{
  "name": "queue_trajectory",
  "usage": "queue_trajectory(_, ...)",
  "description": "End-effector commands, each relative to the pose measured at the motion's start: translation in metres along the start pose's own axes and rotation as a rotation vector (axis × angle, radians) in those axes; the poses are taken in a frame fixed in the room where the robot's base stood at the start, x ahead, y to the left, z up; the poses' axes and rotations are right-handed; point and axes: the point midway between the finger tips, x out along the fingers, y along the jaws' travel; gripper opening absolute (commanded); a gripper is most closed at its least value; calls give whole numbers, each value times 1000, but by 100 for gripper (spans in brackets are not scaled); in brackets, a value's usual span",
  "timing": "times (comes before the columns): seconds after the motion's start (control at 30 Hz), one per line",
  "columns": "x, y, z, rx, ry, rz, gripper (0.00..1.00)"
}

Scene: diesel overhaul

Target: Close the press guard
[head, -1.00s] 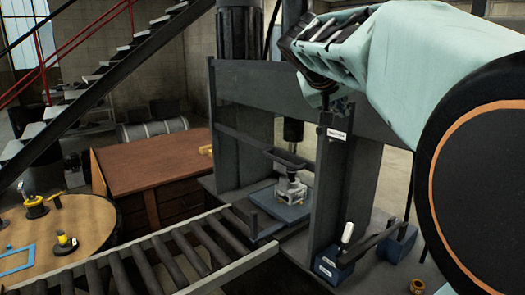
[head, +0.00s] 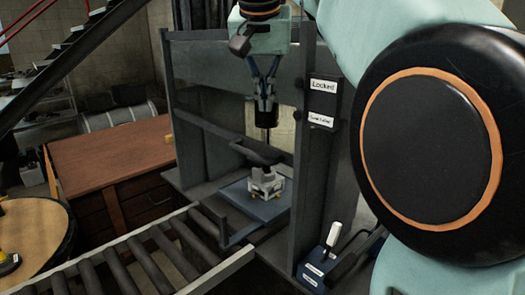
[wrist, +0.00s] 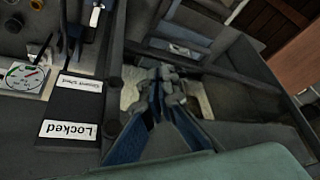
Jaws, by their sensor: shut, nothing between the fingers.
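The press (head: 322,160) stands in the middle of the head view, with a dark frame. A dark bar with a curved handle (head: 258,152) crosses low in its opening; it looks like the guard. A label reads "Locked" (head: 323,86), and a smaller one below it seems to read "Guard shut" (head: 321,120). Both labels show upside down in the wrist view (wrist: 69,130). My gripper (head: 264,95) points down in front of the press opening, above the handle, shut and empty. Its fingertips (wrist: 165,75) show in the wrist view. Contact with the guard cannot be told.
A small metal part (head: 264,184) sits on a blue plate (head: 235,195) inside the press. A roller conveyor (head: 150,250) leads up from the left. A lever unit (head: 322,258) stands at the front right. A wooden cabinet (head: 105,160) stands behind left.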

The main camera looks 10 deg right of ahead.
Motion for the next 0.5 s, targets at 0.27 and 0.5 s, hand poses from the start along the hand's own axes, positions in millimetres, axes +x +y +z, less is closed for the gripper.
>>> queue_trajectory(0.27, 16, 5, -3, 16, -1, 9, 0)
queue_trajectory(0.5, 65, 6, -3, 16, -1, 11, 0)
